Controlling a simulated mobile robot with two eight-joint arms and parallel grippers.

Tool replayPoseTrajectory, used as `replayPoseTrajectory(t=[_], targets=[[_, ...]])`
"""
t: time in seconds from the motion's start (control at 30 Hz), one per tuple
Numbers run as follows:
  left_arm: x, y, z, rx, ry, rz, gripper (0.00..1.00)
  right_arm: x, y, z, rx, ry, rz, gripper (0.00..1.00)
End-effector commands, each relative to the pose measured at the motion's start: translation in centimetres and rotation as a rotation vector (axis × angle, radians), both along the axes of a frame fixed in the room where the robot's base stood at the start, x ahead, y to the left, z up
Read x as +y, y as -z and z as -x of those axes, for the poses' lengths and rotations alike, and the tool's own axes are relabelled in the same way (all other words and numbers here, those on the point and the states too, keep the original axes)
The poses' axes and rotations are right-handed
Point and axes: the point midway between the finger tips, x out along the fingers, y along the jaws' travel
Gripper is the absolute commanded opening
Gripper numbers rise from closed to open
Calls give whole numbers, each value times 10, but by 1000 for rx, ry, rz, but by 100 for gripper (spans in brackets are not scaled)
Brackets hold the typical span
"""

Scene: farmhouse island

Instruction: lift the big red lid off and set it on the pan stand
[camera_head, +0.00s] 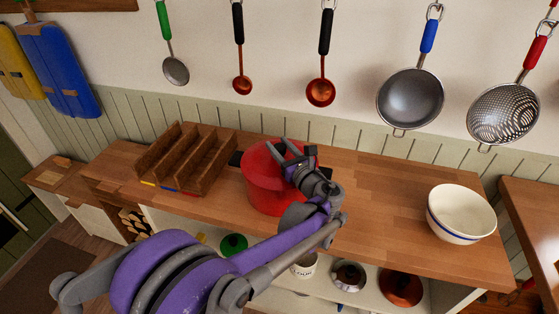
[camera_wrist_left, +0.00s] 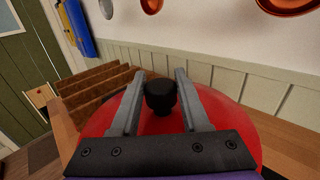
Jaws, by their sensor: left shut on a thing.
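A large red pot (camera_head: 262,190) stands on the wooden counter in the head view. Its red lid (camera_wrist_left: 215,110) fills the lower part of the left wrist view and has a black knob (camera_wrist_left: 160,95). My left gripper (camera_head: 283,149) is over the top of the pot. In the left wrist view the fingers (camera_wrist_left: 157,92) are on either side of the knob and shut on it. My arm hides part of the lid and pot, so I cannot tell whether the lid is seated. I cannot clearly identify the pan stand. My right gripper is not in view.
A slotted wooden rack (camera_head: 205,160) stands left of the pot. A white bowl (camera_head: 460,212) with a blue stripe is at the counter's right. Bare counter (camera_head: 385,195) lies between pot and bowl. Ladles and strainers (camera_head: 410,98) hang on the wall. Lids (camera_head: 400,288) lie on the shelf below.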

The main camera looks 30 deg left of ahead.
Motion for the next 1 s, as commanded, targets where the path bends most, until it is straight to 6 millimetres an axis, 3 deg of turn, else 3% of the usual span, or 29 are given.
replayPoseTrajectory(t=[0.37, 0.47, 0.8, 1.0], targets=[[0, -3, 0, -1, 0, -1, 0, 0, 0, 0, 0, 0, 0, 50], [0, -15, 0, -1, 0, -1, 0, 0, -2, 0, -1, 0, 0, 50], [0, -81, 0, -1, 0, -1, 0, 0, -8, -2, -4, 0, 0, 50], [0, -99, 0, -1, 0, -1, 0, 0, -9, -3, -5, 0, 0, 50]])
